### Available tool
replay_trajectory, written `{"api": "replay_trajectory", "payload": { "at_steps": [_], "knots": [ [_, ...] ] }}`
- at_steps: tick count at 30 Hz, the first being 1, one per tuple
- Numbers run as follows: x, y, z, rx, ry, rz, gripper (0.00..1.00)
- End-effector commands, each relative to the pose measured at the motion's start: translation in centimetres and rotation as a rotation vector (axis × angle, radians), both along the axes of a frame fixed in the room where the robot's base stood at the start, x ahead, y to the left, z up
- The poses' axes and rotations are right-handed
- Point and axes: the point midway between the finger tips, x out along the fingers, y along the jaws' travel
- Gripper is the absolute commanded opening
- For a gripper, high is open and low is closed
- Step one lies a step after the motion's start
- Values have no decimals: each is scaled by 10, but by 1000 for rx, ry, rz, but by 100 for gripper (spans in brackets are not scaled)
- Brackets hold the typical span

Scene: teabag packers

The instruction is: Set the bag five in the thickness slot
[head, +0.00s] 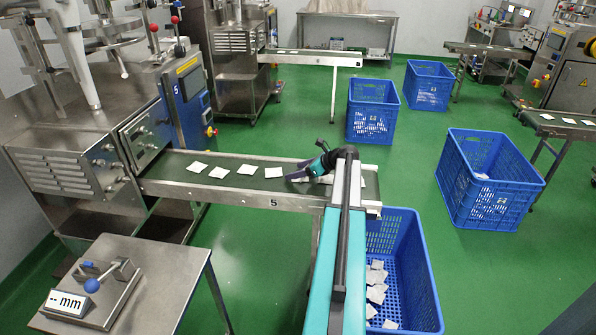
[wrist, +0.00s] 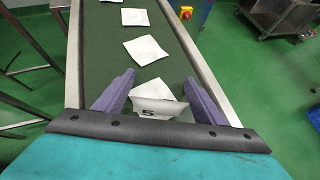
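Bag five is a white teabag with a raised panel marked "5" (wrist: 158,104). It shows in the wrist view between the fingers of my gripper (wrist: 160,80). The fingers are wide apart, one on each side of it; I see no clear grip. In the head view my gripper (head: 308,171) is low over the belt (head: 170,160), near its outer end, and the arm covers most of what is under it. A bench gauge with an "mm" display (head: 68,302) and a blue-knobbed lever (head: 92,286) stands on the steel table at the lower left; its slot is hard to make out.
Several flat white bags (head: 247,169) lie along the belt toward the packing machine (head: 75,145). A blue crate (head: 425,285) with fallen bags stands below the belt end. Green floor (head: 255,270) lies open between the belt and the gauge table (head: 180,275). Other crates stand behind.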

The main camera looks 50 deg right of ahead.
Motion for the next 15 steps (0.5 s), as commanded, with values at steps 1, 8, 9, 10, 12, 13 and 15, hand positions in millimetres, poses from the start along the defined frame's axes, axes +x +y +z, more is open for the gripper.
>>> {"api": "replay_trajectory", "payload": {
  "at_steps": [1,8,9,10,12,13,15],
  "knots": [
    [0,0,0,0,0,0,68],
    [0,0,0,0,0,0,68],
    [0,0,1,0,0,0,68],
    [0,0,1,0,0,0,68],
    [0,0,3,0,0,0,68],
    [0,0,4,0,0,0,68],
    [-4,-1,6,-1,0,-1,68]
  ]
}}
